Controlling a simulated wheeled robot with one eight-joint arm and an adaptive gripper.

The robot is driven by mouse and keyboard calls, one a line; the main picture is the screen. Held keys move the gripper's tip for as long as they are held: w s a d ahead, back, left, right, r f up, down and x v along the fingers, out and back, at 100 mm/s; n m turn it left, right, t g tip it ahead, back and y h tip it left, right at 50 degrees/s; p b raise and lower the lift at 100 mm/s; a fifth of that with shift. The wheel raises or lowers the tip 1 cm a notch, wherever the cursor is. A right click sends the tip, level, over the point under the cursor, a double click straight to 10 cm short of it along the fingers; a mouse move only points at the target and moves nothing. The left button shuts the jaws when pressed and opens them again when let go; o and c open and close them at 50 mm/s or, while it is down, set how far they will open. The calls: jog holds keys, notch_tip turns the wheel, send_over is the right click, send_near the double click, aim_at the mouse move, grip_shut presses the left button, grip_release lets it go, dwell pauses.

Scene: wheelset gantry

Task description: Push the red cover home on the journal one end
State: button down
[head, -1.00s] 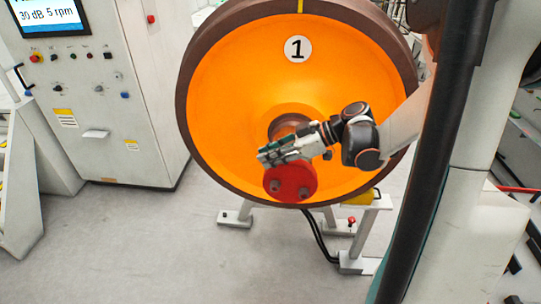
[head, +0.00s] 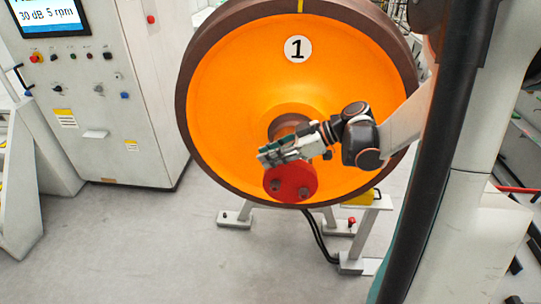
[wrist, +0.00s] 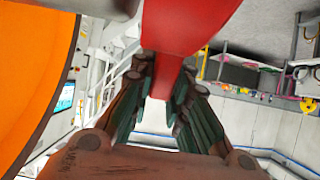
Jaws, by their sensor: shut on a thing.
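The red cover (head: 291,182) is a round disc with knobs on its face, held in front of the lower middle of the orange wheel marked 1 (head: 230,110). My gripper (head: 268,155) is shut on the cover at its upper edge. In the wrist view the red cover (wrist: 188,25) runs down between the green-padded fingers (wrist: 160,95). The brown journal end (head: 287,122) shows at the wheel's centre, above and behind my gripper and partly hidden by it. The cover sits lower in the picture than the journal; its gap in depth is hard to tell.
A control cabinet (head: 110,150) with a screen (head: 50,15) stands at the left. A grey stand (head: 368,202) with a yellow block (head: 360,198) is below the wheel at right. Black cables (head: 318,238) run to the floor. The floor at front left is clear.

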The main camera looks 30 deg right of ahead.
jog(key=shift+w+d, duration=0.5)
jog(key=shift+w, duration=0.2)
jog(key=shift+w+d, duration=0.5)
jog(key=shift+w, duration=0.2)
jog(key=c, duration=1.5)
grip_release()
jog(key=shift+o, duration=0.2)
jog(key=v, duration=1.2)
jog(key=shift+w, duration=0.1)
